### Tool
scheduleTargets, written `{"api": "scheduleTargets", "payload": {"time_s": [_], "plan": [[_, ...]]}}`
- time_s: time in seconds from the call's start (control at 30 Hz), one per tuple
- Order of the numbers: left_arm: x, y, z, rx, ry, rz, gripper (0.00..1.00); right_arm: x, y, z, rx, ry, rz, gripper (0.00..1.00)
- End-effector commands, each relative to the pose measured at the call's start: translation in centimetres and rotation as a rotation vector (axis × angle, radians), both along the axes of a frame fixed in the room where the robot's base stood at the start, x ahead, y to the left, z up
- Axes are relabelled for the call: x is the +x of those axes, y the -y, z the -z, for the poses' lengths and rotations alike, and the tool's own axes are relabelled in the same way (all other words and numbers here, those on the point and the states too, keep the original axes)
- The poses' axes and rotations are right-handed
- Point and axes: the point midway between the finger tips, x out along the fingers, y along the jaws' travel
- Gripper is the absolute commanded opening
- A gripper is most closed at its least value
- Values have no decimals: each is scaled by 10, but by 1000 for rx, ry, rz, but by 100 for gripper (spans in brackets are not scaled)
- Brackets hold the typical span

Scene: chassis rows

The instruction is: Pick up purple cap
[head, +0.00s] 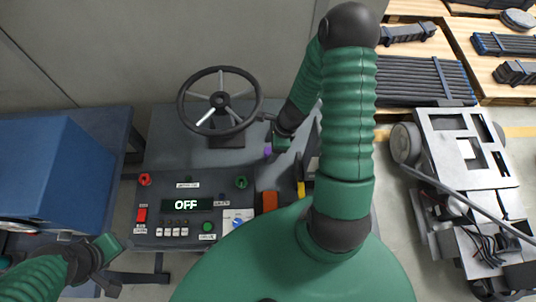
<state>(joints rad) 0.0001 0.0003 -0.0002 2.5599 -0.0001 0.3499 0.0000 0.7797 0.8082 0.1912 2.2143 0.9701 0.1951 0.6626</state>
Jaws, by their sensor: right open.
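The purple cap (268,151) is a small purple patch on the grey console top, to the right of the steering wheel. My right gripper (275,138) is open right beside it, reaching down from the upper right. It partly covers the area around the cap, and I cannot tell whether a finger touches it. My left gripper (108,265) is at the lower left, in front of the console and far from the cap. Its jaw opening is not clear.
A dark steering wheel (220,100) stands on the console. The control panel (175,215) has an OFF display, buttons, and red and green knobs. A blue box (55,170) is at left. A wheeled chassis (465,150) and pallets with black bars (425,82) are at right.

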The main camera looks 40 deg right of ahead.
Motion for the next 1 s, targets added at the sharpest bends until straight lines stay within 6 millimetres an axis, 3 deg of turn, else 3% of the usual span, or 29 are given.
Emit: {"api": "scheduleTargets", "payload": {"time_s": [0.3, 0.57, 1.0], "plan": [[0, 0, 9, 0, 0, 0, 55, 9, -8, 55, 6, -1, 3, 65], [0, 0, 9, 0, 0, 1, 55, 11, -11, 56, 0, 1, 0, 65], [0, 0, 9, 0, 0, 0, 55, 10, -10, 57, 1, 0, 0, 8]]}}
